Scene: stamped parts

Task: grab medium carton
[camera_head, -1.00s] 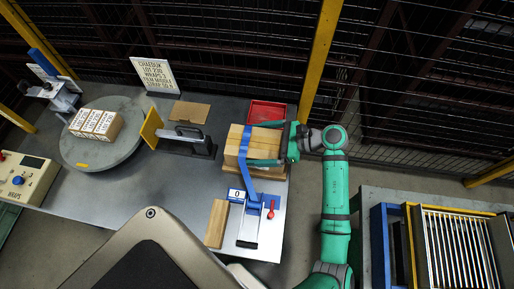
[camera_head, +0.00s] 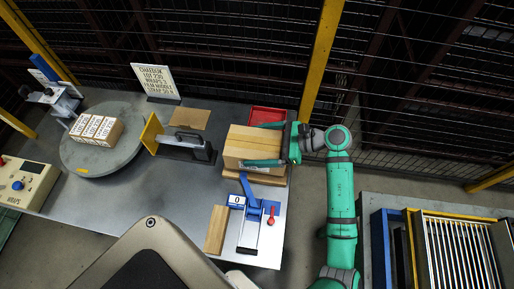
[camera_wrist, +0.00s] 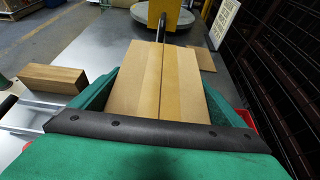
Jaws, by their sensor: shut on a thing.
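A brown carton (camera_head: 254,143) with a lengthwise seam on top is at the right part of the grey table. My green gripper (camera_head: 266,144) reaches it from the right, with one finger along its far side and one along its near side, shut on it. The carton appears slightly above a wooden board (camera_head: 262,178). In the wrist view the carton (camera_wrist: 158,80) fills the middle between the green fingers. Its underside is hidden.
A blue-handled strapping device (camera_head: 249,222) and a wooden block (camera_head: 215,230) lie in front. A red tray (camera_head: 267,115) is behind. A sign (camera_head: 156,80) stands at the back. A roller conveyor (camera_head: 455,245) is at right.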

